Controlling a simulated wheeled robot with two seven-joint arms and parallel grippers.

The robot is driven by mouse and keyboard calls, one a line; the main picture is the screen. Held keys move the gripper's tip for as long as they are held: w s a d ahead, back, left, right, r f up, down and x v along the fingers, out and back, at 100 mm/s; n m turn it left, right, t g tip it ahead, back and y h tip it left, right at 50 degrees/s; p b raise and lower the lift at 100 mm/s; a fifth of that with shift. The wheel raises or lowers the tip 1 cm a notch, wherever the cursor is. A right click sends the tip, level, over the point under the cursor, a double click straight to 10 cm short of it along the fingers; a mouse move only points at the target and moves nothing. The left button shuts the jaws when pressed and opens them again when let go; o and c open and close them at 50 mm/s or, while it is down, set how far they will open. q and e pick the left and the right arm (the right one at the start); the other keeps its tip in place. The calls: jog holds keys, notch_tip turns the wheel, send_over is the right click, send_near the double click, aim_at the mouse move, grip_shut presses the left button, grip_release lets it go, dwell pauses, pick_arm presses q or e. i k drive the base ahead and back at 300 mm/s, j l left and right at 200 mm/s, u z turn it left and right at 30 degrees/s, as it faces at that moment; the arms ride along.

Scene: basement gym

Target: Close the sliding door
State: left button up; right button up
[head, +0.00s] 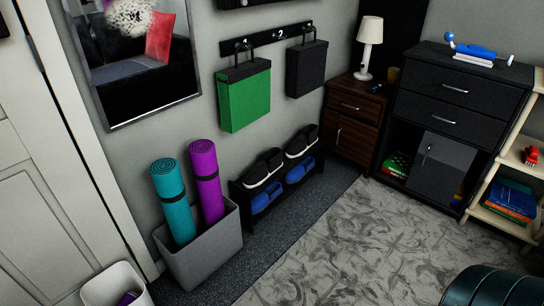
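A dark cabinet (462,97) stands at the right against the back wall, with two drawers above a lower compartment. The left part is open and shows green and red books (397,164) inside. Neither of my grippers is in view.
A wooden nightstand (352,127) with a lamp stands left of the cabinet. A shelf (498,215) with books stands at its right. A dark rounded object (492,289) is at the lower right. The patterned rug (350,250) before the cabinet is clear.

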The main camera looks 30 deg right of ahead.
aim_at(441, 163)
jog(key=z, duration=2.25)
